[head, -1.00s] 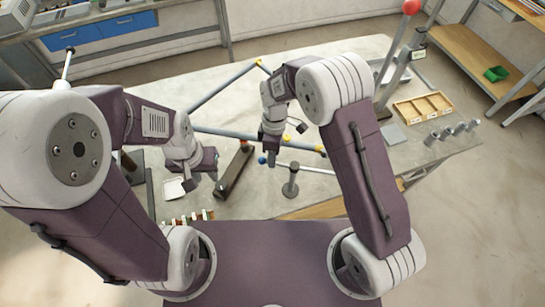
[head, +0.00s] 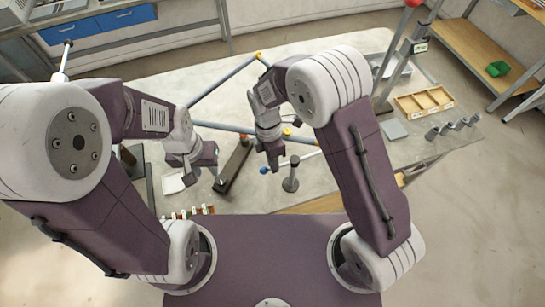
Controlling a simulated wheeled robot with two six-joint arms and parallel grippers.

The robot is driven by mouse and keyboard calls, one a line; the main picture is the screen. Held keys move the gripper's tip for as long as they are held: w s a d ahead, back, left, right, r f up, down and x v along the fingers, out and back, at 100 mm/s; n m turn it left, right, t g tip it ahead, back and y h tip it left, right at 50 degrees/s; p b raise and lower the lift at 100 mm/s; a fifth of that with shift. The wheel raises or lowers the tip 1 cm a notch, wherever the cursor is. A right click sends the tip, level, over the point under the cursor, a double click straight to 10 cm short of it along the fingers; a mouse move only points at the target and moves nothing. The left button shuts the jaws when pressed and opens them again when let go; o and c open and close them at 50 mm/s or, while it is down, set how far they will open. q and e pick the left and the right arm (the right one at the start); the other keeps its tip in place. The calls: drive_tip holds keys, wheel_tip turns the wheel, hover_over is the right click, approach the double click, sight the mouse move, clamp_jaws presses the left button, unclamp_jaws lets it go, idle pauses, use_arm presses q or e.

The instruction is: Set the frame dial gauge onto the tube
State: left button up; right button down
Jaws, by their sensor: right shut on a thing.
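A frame of blue-grey tubes with yellow joints lies on the bench. One tube (head: 225,77) slants up to the right, and another tube (head: 220,126) runs across behind my grippers. My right gripper (head: 273,164) points down at the front of the cross tube, close to a yellow joint. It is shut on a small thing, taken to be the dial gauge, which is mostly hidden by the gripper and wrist. Contact between gauge and tube cannot be made out. My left gripper (head: 205,163) is over the bench's left part, away from the frame; its jaw gap is unclear.
A short post (head: 290,182) stands beside my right gripper, near a thin rod with a blue tip (head: 264,170). A dark bar (head: 233,165) lies between my grippers. A wooden divided tray (head: 424,101) and several metal cylinders (head: 450,127) are at right. The bench (head: 345,190) has clear patches.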

drive_tip(key=shift+s+d+n+h, duration=0.25)
drive_tip(key=shift+s+n, duration=0.35)
drive_tip(key=shift+n, duration=0.35)
drive_tip(key=shift+s+d+n+h, duration=0.25)
drive_tip(key=shift+s+n, duration=0.3)
drive_tip(key=shift+n, duration=0.4)
drive_tip(key=shift+f, duration=0.1)
drive_tip(key=c, duration=1.5)
unclamp_jaws()
drive_tip(key=v, duration=0.9)
drive_tip(key=shift+s+b, duration=0.15)
drive_tip(key=shift+b, duration=0.15)
